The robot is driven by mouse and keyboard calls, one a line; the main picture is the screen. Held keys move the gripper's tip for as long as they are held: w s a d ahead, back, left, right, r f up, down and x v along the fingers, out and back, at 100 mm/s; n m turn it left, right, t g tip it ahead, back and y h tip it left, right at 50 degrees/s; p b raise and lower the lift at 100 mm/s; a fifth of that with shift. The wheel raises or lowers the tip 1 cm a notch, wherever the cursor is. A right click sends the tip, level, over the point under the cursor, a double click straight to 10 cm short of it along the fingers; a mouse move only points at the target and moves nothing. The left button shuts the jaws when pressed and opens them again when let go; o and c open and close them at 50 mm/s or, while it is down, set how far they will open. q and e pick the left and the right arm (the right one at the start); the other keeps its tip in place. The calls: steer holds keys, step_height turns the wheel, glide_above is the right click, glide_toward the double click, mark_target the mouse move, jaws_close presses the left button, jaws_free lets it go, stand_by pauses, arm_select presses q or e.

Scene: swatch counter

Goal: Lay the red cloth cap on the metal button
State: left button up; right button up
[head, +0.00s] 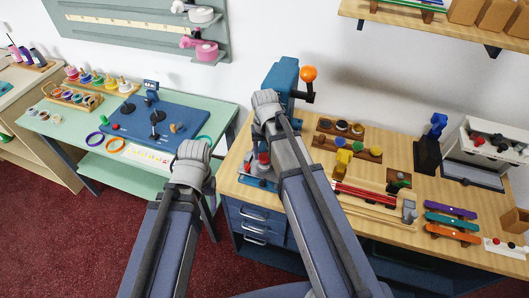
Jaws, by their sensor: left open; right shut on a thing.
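My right gripper (262,147) points down over the blue base (258,182) of the press at the left end of the wooden counter. It is shut on a small red thing (263,159), which looks like the red cloth cap; my arm partly covers it. I cannot make out the metal button under it, or whether the two touch. My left gripper (193,154) is open in front of the green table's right end, away from the press. Its fingers are mostly hidden by its own wrist.
The blue press (281,80) has a lever with an orange knob (309,73). To the right are a wooden holder of round pieces (341,127), a yellow clamp-like piece (343,158), red sticks (364,193) and a white box (491,143). The green table (60,135) holds rings and a blue board.

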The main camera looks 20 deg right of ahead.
steer(key=shift+f+b, duration=0.45)
steer(key=shift+f, duration=0.1)
steer(key=o, duration=0.9)
steer(key=shift+r, duration=0.15)
step_height(320, 180, up, 8)
steer(key=p, duration=0.8)
steer(key=shift+f, duration=0.25)
steer(key=s+a+f+n+b, duration=0.1)
steer(key=s+a+n, duration=0.1)
steer(key=s+a, duration=0.1)
steer(key=s+a+f+n+b, duration=0.1)
steer(key=s+a, duration=0.3)
steer(key=s, duration=0.2)
steer(key=s+a+f+n+h+b, duration=0.1)
steer(key=s+a+n, duration=0.1)
steer(key=s, duration=0.3)
steer(key=shift+s+a+f+n+b, duration=0.15)
steer(key=shift+a+n+b, duration=0.2)
steer(key=shift+a, duration=0.4)
